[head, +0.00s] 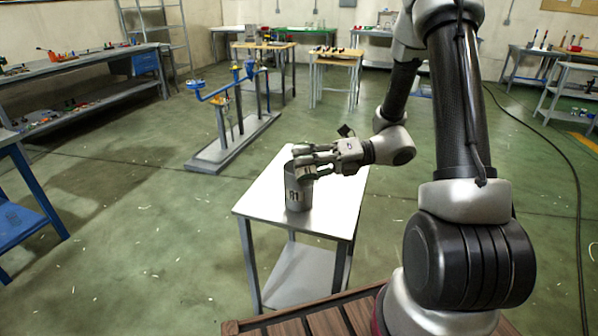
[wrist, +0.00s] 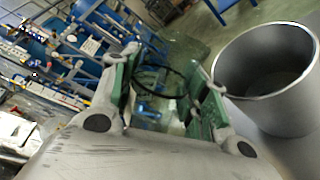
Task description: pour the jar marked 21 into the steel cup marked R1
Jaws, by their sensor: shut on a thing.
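The steel cup marked R1 (head: 298,192) stands upright on a small white-topped table (head: 265,192). In the wrist view the cup (wrist: 290,112) is at the right, with its open rim showing and no contents that I can make out. My gripper (head: 304,161) is just above the cup's rim in the head view. In the wrist view my gripper (wrist: 168,95) is shut on a clear, greenish glass jar (wrist: 185,52) between its green pads, beside the cup. The jar's mark and contents cannot be made out. In the head view the fingers mostly hide the jar.
The small table's top is otherwise clear. A blue stand on a grey base (head: 230,145) is on the floor behind it. A long workbench (head: 80,75) with small items runs along the left. Open green floor lies around the table.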

